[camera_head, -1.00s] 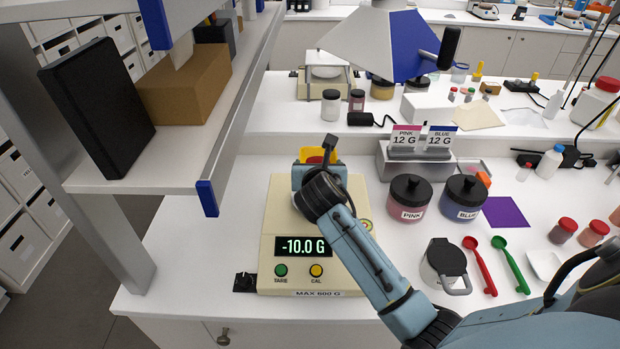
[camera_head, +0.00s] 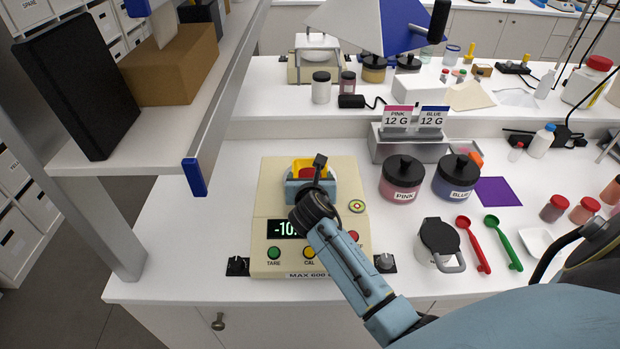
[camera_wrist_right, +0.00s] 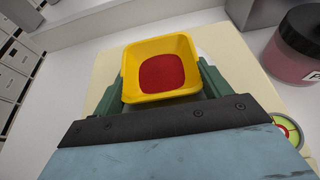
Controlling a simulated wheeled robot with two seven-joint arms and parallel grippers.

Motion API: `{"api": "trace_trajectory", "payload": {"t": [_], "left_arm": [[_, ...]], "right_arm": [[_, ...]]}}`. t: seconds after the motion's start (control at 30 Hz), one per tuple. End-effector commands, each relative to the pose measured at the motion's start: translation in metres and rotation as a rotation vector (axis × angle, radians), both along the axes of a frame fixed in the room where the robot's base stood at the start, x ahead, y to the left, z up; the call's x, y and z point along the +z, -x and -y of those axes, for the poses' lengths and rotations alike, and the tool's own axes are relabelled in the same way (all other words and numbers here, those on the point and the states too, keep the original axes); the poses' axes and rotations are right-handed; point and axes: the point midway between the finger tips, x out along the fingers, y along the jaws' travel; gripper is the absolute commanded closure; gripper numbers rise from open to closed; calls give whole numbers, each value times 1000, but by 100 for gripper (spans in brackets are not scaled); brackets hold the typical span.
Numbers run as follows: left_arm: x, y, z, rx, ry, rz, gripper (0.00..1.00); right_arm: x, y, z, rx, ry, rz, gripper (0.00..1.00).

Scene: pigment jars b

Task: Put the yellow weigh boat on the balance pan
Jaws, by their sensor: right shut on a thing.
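The yellow weigh boat (camera_wrist_right: 187,62) holds red powder, seen from above in the right wrist view. In the head view the boat (camera_head: 307,164) shows just behind my right gripper (camera_head: 308,180), which is shut on it. The boat is over the pan area of the cream balance (camera_head: 265,200). A white patch of the pan shows beside the boat; I cannot tell whether the boat touches it. My left gripper is not in view.
A pink jar (camera_head: 402,186) and a blue jar (camera_head: 456,184) stand right of the balance. Further right are a lidded container (camera_head: 437,244), a red spoon (camera_head: 473,246) and a green spoon (camera_head: 503,244). A shelf (camera_head: 160,158) overhangs on the left. Bare bench (camera_head: 160,240) lies left of the balance.

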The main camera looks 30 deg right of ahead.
Motion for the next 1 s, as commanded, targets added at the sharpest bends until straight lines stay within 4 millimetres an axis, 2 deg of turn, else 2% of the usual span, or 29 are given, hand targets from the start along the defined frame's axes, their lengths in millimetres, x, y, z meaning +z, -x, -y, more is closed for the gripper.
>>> {"api": "trace_trajectory", "payload": {"t": [0.07, 0.1, 0.27, 0.67, 0.77, 1.0], "left_arm": [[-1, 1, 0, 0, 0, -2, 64], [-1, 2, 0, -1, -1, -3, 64], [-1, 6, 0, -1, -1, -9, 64], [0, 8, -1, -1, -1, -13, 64], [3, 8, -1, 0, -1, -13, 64], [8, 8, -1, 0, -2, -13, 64]], "right_arm": [[-3, 0, 0, 0, 1, 0, 45], [-3, 0, 0, 0, 0, 0, 22], [-3, 0, 0, 0, 0, 0, 2], [2, 4, -2, 0, 0, -1, 2], [8, 14, -9, 2, 1, -1, 2], [26, 53, -32, 1, 0, -1, 2]]}}
